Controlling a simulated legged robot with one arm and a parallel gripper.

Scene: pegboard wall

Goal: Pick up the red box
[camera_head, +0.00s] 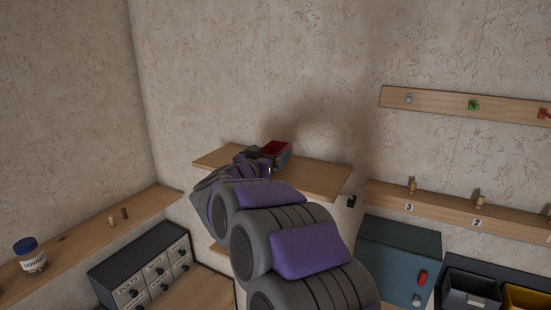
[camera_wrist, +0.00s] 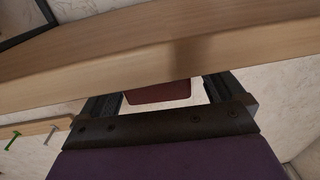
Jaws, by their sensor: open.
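The red box (camera_head: 274,147) is at the back of a wooden shelf (camera_head: 320,178) against the wall. My gripper (camera_head: 268,154) is at the end of my purple and grey arm, right by the box, and hides part of it. In the wrist view, the dark fingers of my gripper (camera_wrist: 162,92) are spread apart. The red box (camera_wrist: 158,93) shows in the gap between them, with light space on its right. A wooden plank (camera_wrist: 160,50) crosses above and hides part of the box and the fingertips. Contact with the box cannot be told.
A peg rail (camera_head: 440,102) is on the right wall, above a ledge (camera_head: 440,209) with wooden pegs. Below are a teal box (camera_head: 398,250) and bins (camera_head: 470,292). At left are a drawer cabinet (camera_head: 140,262) and a blue-lidded jar (camera_head: 30,256) on a ledge.

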